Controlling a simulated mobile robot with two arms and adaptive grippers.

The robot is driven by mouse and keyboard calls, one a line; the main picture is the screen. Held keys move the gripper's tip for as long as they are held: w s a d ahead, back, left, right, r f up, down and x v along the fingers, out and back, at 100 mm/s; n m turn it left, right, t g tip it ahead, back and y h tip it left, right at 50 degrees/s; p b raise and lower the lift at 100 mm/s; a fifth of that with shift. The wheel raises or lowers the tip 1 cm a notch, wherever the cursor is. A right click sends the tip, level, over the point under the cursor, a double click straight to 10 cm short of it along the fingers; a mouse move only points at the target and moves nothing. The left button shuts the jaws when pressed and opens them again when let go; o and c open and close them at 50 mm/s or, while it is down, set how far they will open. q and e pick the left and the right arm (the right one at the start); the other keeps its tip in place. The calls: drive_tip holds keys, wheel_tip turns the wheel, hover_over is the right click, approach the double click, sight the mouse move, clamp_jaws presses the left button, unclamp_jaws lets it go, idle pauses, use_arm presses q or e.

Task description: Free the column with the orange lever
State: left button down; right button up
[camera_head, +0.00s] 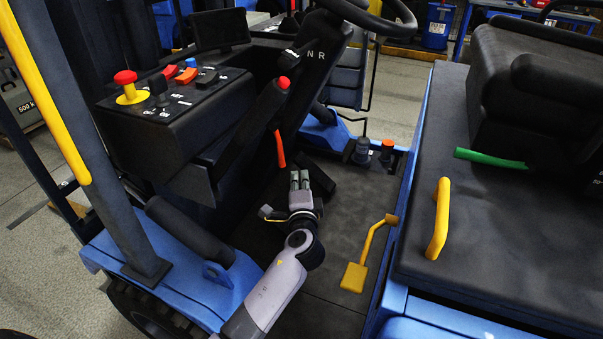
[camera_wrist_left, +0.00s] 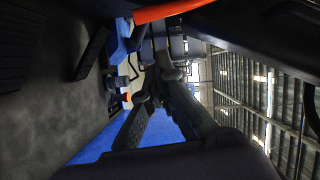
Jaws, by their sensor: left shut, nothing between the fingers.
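The orange lever (camera_head: 280,149) is a short, slightly curved bar hanging below the dark steering column (camera_head: 309,65). In the left wrist view the orange lever (camera_wrist_left: 172,11) crosses the top edge, partly cut off. My left gripper (camera_head: 300,176) is shut and empty, its fingers pointing up the picture, just below and right of the lever's lower end and apart from it. In the left wrist view my gripper's dark fingers (camera_wrist_left: 158,85) come together near the middle, below the lever. The steering wheel (camera_head: 385,18) is cut off at the top. My right gripper is not in view.
A control box (camera_head: 165,125) with a red knob (camera_head: 125,77) stands left of the lever. A yellow pedal (camera_head: 353,277) rises from the floor plate to the right. The seat (camera_head: 520,100), a green lever (camera_head: 490,158) and a yellow handle (camera_head: 438,220) are farther right.

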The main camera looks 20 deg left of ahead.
use_arm(q)
drive_tip(key=v, duration=0.6)
drive_tip(key=shift+d+r, duration=0.15)
drive_tip(key=shift+d, duration=0.05)
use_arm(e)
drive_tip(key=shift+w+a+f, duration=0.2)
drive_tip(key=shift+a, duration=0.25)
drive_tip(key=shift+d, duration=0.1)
